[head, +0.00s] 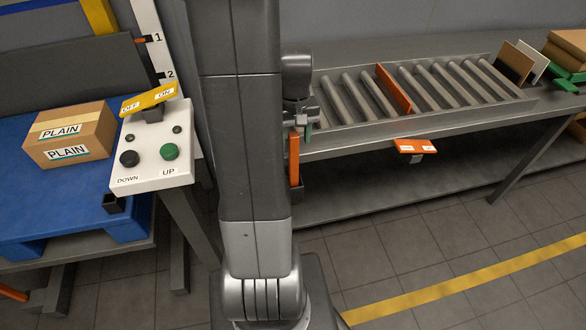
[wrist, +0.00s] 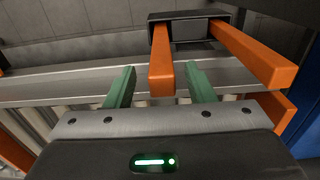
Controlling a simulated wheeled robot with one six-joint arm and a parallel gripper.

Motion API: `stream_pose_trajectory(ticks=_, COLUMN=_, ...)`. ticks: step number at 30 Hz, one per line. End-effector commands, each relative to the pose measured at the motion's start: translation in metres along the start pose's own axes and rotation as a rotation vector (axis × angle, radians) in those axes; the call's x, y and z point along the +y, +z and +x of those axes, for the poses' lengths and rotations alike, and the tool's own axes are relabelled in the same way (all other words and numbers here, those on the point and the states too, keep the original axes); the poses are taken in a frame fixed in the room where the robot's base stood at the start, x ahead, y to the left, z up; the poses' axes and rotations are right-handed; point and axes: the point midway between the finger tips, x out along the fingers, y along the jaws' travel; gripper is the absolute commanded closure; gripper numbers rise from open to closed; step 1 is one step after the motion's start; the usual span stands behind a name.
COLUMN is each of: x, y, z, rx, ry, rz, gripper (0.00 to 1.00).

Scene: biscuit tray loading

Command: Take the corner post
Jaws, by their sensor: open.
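An orange bar (wrist: 162,62), which looks like the corner post, sticks out of a dark holder (wrist: 185,32) in the wrist view. My gripper (wrist: 162,84) is open. Its green fingers stand on either side of the bar's near end, with a gap visible on each side. A second orange bar (wrist: 250,54) juts from the right part of the same holder, outside the right finger. In the head view an orange upright piece (head: 294,157) shows beside my arm, just below my gripper (head: 308,122); my arm hides much of this area.
A roller conveyor (head: 440,112) with an orange crossbar (head: 393,88) lies to the right. A control box (head: 152,160) and a carton (head: 70,135) on a blue pallet (head: 30,222) are at left. An orange tag (head: 415,146) hangs on the conveyor's front edge.

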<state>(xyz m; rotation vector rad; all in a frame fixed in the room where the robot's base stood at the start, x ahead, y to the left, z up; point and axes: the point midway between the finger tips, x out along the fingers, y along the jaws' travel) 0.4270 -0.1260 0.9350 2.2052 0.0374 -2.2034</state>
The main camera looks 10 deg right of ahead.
Motion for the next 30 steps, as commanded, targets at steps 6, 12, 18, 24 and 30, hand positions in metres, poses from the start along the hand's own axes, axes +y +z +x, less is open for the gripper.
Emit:
stream_pose_trajectory(ticks=6, x=-0.003, y=-0.002, z=0.028, rx=-0.006, ry=-0.001, rz=0.0, gripper=0.51)
stream_pose_trajectory(ticks=12, x=-0.002, y=-0.002, z=0.047, rx=-0.002, ry=0.0, rz=0.0, gripper=0.51)
stream_pose_trajectory(ticks=18, x=-0.002, y=-0.003, z=0.049, rx=0.0, ry=0.0, rz=0.0, gripper=0.51)
stream_pose_trajectory(ticks=24, x=-0.002, y=-0.003, z=0.049, rx=0.0, ry=0.0, rz=0.0, gripper=0.76)
stream_pose_trajectory(ticks=30, x=-0.002, y=-0.003, z=0.048, rx=0.0, ry=0.0, rz=0.0, gripper=1.0)
